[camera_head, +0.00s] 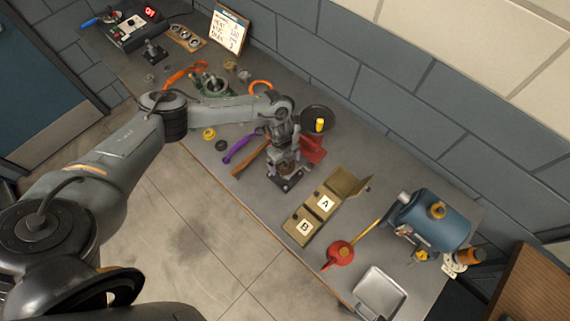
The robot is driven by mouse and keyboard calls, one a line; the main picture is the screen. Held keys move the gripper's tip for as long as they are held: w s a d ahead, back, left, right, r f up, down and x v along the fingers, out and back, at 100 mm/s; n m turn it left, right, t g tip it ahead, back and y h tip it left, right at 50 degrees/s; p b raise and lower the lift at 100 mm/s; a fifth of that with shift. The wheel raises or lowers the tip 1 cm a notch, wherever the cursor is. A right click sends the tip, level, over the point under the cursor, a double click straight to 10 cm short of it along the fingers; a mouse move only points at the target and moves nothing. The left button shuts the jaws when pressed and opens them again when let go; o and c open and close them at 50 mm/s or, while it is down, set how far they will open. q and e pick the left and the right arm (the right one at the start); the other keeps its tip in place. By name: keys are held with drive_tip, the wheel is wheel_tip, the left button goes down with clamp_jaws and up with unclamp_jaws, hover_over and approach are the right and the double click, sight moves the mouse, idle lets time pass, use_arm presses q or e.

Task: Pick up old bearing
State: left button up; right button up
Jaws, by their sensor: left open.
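My left gripper (287,162) is open and points down over a small dark base plate (289,184) on the bench. A brownish round part shows between or just below its fingers; I cannot tell whether this is the old bearing, because the gripper hides most of it. I cannot tell whether the fingers touch it. A red part (314,149) lies just behind and to the right of the gripper. The right gripper is not in view.
A box with lids marked A (326,203) and B (304,226) stands right of the gripper.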

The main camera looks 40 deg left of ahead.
use_arm(q)
drive_tip(key=shift+f, duration=0.1)
drive_tip(key=shift+c, duration=0.3)
drive_tip(key=c, duration=1.2)
